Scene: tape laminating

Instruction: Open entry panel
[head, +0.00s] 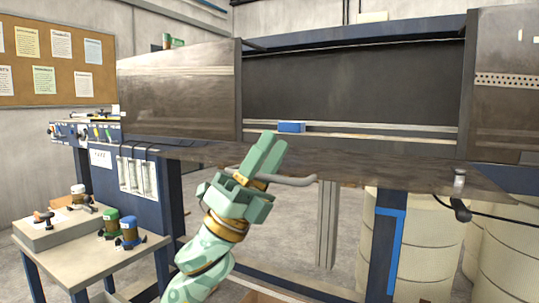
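The long brown metal panel (370,167) runs along the machine front, below a wide dark opening (350,88). It appears tilted outward, with its broad face seen at a shallow angle. A grey curved bar handle (296,181) is near its lower edge. My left gripper (268,152), pale green with yellow bands, overlaps the handle, and the bar emerges on its right. Its fingers point up and look close together; whether they close around the bar is hidden. My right gripper is out of view.
A small blue block (291,127) lies on the opening's lower ledge. A side table (95,255) with jars stands at lower left. Pale drums (425,245) stand under the machine at right. A black cable crosses near a bracket (459,185).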

